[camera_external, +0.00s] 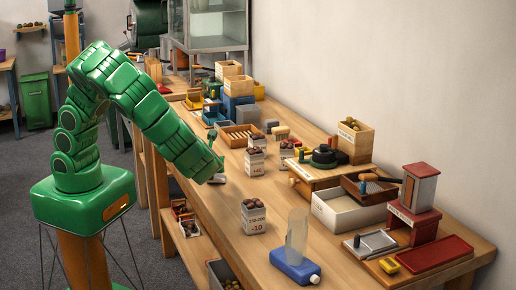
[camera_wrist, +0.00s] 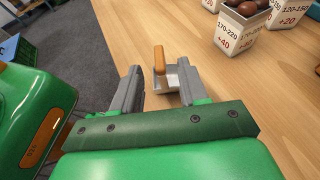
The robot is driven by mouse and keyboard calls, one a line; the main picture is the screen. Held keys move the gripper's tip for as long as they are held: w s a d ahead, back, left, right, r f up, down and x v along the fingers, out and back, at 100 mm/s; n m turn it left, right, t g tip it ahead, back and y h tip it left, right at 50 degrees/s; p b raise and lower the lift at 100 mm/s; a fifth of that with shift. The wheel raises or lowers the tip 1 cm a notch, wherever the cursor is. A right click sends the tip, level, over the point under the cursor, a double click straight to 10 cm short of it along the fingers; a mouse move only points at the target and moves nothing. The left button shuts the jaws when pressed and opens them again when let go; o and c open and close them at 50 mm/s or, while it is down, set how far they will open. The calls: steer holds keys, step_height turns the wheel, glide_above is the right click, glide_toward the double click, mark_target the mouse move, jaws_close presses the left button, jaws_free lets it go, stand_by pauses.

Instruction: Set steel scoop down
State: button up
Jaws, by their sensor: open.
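The steel scoop (camera_wrist: 168,82) with an orange-brown wooden handle (camera_wrist: 158,60) shows in the wrist view. It rests on the wooden table (camera_wrist: 240,95) near its left edge. My gripper (camera_wrist: 160,76) is open, with one grey finger on each side of the scoop. A gap shows between the fingers and the handle. Part of the scoop is hidden behind the right finger. In the external view my gripper (camera_external: 216,172) is low over the table's front edge, and a small grey piece of the scoop (camera_external: 217,179) shows beneath it.
Labelled tins of chestnuts stand on the table, one marked -10 (camera_external: 254,217) and one marked +40 (camera_wrist: 240,30). A white box (camera_external: 345,212) and a red tray (camera_external: 433,254) are at the right. Bare wood surrounds the scoop.

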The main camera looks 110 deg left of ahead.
steer(key=v, duration=0.7)
steer(key=shift+a, duration=0.1)
